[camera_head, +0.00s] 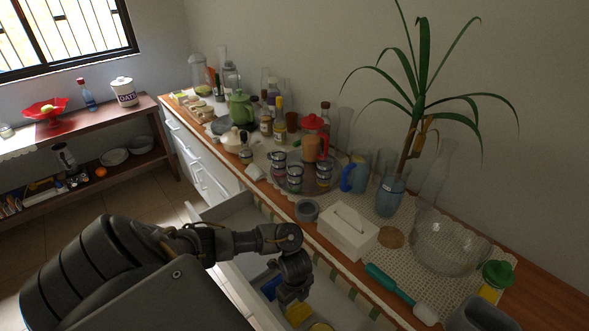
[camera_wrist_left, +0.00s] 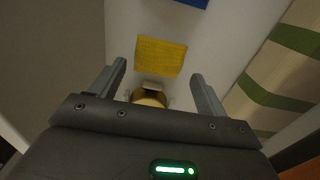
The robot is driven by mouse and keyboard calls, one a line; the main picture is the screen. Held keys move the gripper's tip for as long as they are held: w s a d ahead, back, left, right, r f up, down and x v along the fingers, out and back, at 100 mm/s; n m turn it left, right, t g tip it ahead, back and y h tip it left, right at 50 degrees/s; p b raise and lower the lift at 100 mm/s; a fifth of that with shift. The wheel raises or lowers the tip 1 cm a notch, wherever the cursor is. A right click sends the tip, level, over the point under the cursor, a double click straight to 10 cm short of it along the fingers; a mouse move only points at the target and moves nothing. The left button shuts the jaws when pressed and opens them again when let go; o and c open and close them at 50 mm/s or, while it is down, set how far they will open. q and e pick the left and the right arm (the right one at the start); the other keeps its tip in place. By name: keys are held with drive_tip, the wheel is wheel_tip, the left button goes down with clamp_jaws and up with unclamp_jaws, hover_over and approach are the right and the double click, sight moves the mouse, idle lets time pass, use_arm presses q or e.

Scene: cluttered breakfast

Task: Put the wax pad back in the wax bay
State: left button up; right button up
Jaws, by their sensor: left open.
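A yellow square pad (camera_head: 298,314), which looks like the wax pad, lies flat in the open drawer (camera_head: 232,211). It also shows in the left wrist view (camera_wrist_left: 161,56), just beyond the fingertips. My left gripper (camera_head: 291,294) points down into the drawer above the pad; in the wrist view (camera_wrist_left: 159,72) its fingers are apart with nothing gripped. A round gold-brown tin (camera_wrist_left: 148,97) shows between the fingers, closer to the palm; its rim shows in the head view (camera_head: 320,327). A blue item (camera_head: 271,287) lies beside the pad. I cannot make out the wax bay. My right gripper is not in view.
The counter above the drawer holds a white tissue box (camera_head: 347,232), a grey tape roll (camera_head: 307,210), a teal-handled brush (camera_head: 400,291), a glass bowl (camera_head: 449,243) and a tray of jars (camera_head: 302,180). A striped cloth edge (camera_wrist_left: 273,75) hangs along the drawer's side.

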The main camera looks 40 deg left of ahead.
use_arm(q)
wheel_tip(320, 180, up, 5)
drive_tip(key=shift+f+p, duration=0.1)
drive_tip(key=shift+p, duration=0.75)
